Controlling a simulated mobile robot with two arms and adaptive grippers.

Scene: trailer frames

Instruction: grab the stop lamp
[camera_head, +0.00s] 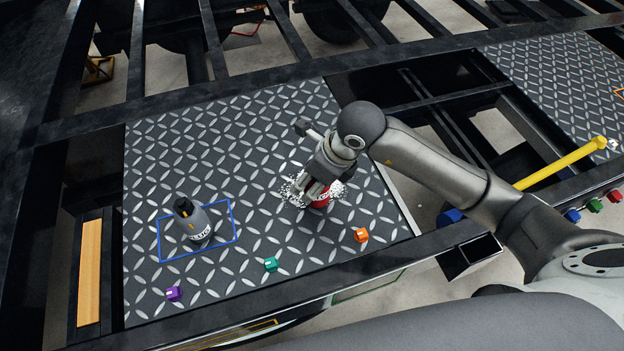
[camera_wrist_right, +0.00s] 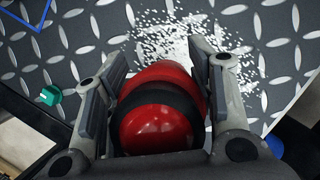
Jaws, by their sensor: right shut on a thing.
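The stop lamp (camera_head: 322,200), a red rounded thing, is on the diamond-plate deck right of its middle, mostly hidden under my right gripper (camera_head: 318,189). In the right wrist view the lamp (camera_wrist_right: 158,128) is glossy red with a broad black band. My right gripper's fingers (camera_wrist_right: 158,92) lie on both sides of it and are shut on it. I cannot tell whether the lamp still touches the plate. My left gripper is not in view.
White flecks (camera_head: 292,190) lie around the lamp. A dark grey bottle-like object (camera_head: 196,226) stands in a blue outline at left. Open black frame beams (camera_head: 290,74) border the plate.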

